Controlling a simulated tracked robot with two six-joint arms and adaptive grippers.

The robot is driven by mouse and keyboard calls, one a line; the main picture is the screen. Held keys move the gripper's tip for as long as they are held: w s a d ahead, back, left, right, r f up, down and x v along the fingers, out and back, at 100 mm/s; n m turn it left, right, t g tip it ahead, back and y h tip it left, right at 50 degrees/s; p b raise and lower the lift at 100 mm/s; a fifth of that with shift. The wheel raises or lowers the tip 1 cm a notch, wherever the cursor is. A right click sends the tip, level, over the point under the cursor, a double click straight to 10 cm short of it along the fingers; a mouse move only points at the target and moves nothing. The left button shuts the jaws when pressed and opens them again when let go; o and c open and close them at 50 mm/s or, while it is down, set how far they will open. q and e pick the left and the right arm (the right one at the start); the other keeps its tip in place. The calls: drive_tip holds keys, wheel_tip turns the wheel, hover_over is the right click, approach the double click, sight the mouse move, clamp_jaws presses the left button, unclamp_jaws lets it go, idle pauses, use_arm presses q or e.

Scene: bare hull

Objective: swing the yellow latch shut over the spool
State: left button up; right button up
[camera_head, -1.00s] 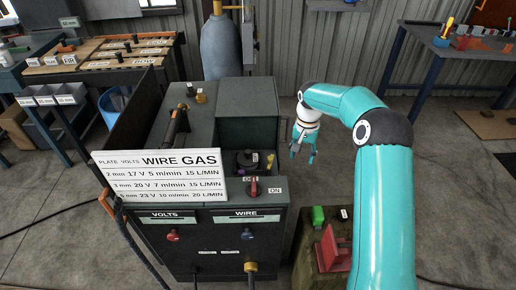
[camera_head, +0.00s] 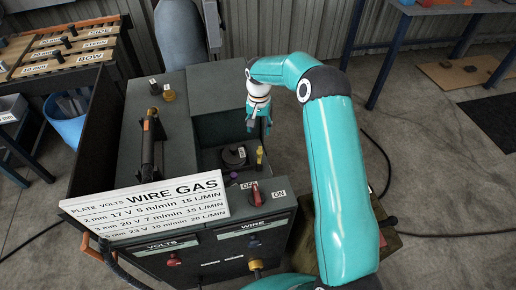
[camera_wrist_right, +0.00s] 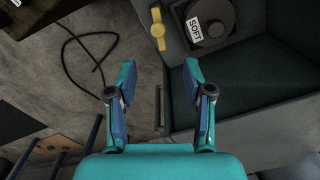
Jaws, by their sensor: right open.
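The black spool (camera_head: 235,155) sits in the open compartment of the welding machine. The wrist view shows it at the top with a white SOFT label (camera_wrist_right: 210,22). The yellow latch (camera_head: 259,156) stands at the compartment's right edge, beside the spool and not across it. In the wrist view the latch (camera_wrist_right: 158,30) is a short yellow bar with a round middle, apart from the spool. My right gripper (camera_head: 259,126) is over the compartment's right side, behind the latch. Its fingers (camera_wrist_right: 158,78) are open and empty, apart from the latch. My left gripper is not in view.
A white settings board (camera_head: 150,202) leans at the machine's front left. A red switch (camera_head: 257,193) stands in front of the compartment. A dark torch handle (camera_head: 147,140) lies on the left top. A cable (camera_wrist_right: 82,40) lies on the floor beside the machine.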

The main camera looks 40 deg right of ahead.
sight(259, 151)
wheel_tip(259, 151, down, 13)
drive_tip(key=shift+s+r+p, duration=0.1)
drive_tip(key=shift+r+p, duration=0.1)
drive_tip(key=shift+p, duration=1)
